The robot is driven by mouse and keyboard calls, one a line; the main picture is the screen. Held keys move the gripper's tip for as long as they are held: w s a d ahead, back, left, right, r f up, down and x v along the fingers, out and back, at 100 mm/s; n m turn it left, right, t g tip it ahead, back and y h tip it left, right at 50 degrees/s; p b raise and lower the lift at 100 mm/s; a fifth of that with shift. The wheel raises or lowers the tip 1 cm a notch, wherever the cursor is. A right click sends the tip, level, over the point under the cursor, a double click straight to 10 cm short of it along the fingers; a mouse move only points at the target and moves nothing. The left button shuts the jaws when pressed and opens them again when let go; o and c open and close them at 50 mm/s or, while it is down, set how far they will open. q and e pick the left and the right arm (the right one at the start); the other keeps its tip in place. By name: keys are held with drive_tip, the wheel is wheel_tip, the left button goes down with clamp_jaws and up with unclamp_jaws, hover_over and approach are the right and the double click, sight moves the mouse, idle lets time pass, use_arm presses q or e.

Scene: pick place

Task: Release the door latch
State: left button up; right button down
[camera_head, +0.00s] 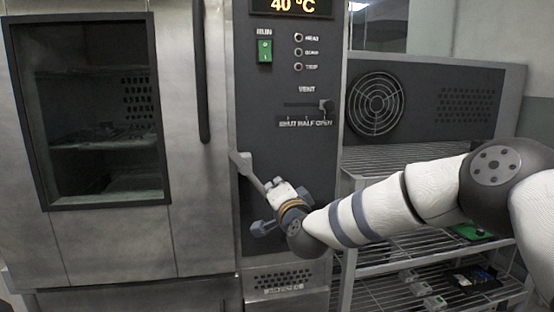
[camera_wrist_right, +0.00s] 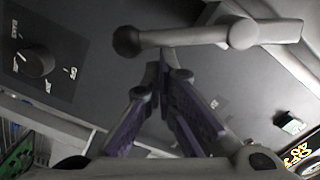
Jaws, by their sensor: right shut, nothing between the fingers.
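The latch (camera_head: 245,168) is a grey lever on the dark control panel beside the door edge, slanting down to the right. In the right wrist view the latch (camera_wrist_right: 195,38) is a bar with a round knob at its left end and a hub further right. My right gripper (camera_head: 270,187) is at the lower end of the lever. Its fingers (camera_wrist_right: 160,78) are shut and empty, with the tips just below the bar in the wrist view. I cannot tell whether they touch it. My left gripper is not in view.
The steel door (camera_head: 190,230) with a dark window is closed, and its long vertical handle (camera_head: 201,75) is left of the panel. A vent slider (camera_head: 325,106) and green run switch (camera_head: 265,50) are above the latch. A wire rack (camera_head: 400,263) with small boards stands at right, under my arm.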

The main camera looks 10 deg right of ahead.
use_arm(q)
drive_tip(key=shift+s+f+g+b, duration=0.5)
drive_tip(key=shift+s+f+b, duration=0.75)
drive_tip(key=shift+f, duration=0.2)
use_arm(e)
drive_tip(key=shift+s+a+f+m, duration=0.1)
drive_tip(key=shift+a+f+m, duration=0.45)
drive_tip(key=shift+m, duration=0.5)
drive_tip(key=shift+w+a+f+m, duration=0.1)
drive_tip(key=shift+a+f+m, duration=0.45)
drive_tip(key=shift+m, duration=0.45)
drive_tip(key=shift+s+a+f+m, duration=0.1)
drive_tip(key=shift+a+f+m, duration=0.45)
drive_tip(key=shift+m, duration=0.5)
drive_tip(key=shift+a+r, duration=0.1)
drive_tip(key=shift+r, duration=0.05)
